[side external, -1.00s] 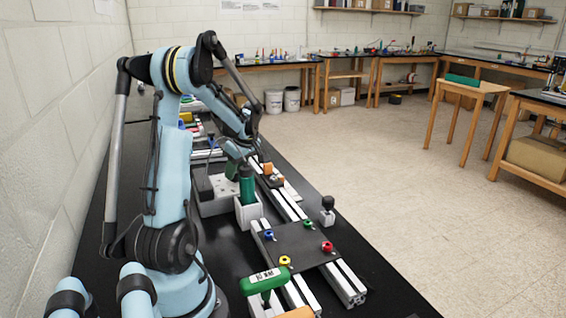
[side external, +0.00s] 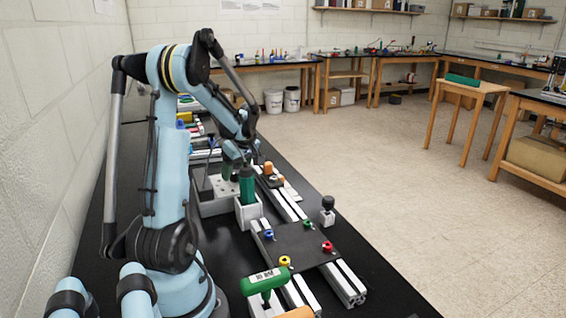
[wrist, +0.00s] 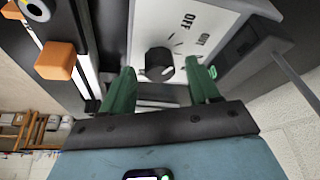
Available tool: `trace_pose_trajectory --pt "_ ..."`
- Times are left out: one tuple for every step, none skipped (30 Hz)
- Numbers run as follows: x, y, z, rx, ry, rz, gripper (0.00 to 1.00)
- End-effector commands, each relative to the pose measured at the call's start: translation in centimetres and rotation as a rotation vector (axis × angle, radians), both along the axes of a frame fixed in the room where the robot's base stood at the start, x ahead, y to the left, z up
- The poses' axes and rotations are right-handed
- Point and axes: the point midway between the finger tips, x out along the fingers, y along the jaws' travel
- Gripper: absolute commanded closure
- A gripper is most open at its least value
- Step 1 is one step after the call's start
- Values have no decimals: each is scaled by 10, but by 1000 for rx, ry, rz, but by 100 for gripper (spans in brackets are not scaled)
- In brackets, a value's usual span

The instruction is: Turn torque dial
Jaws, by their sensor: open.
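The dial (wrist: 159,62) is a black round knob on a white panel (wrist: 185,18) marked OFF and ON in the wrist view. My gripper (wrist: 160,69) has two green fingers, one on each side of the dial, with gaps visible on both sides. The fingers are open and hold nothing. Whether the fingertips are level with the knob is hard to tell. The dial itself cannot be made out there.
An orange block (wrist: 55,60) and aluminium rails (wrist: 88,45) lie beside the panel. A black plate (side external: 298,243) with coloured knobs and a green T-handle (side external: 265,281) are nearer the camera.

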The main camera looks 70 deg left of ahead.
Motion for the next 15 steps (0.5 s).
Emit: trace_pose_trajectory --pt "0 0 0 0 0 0 39" --pt "0 0 1 0 0 0 39" --pt "0 -1 2 0 0 0 39" --pt "1 -1 4 0 0 0 39" --pt "1 -2 6 0 0 -1 39" --pt "2 -3 9 0 0 -1 39" --pt "2 -5 13 0 0 -1 39" --pt "3 -6 17 0 0 -1 39" --pt "4 -9 23 0 0 -1 39" --pt "4 -11 28 0 0 -1 39" --pt "6 -13 33 0 1 -2 39" --pt "7 -16 41 0 1 -2 39" --pt "8 -18 46 0 1 -2 39" --pt "9 -20 52 0 1 -2 39" --pt "10 -23 59 0 1 -2 39"
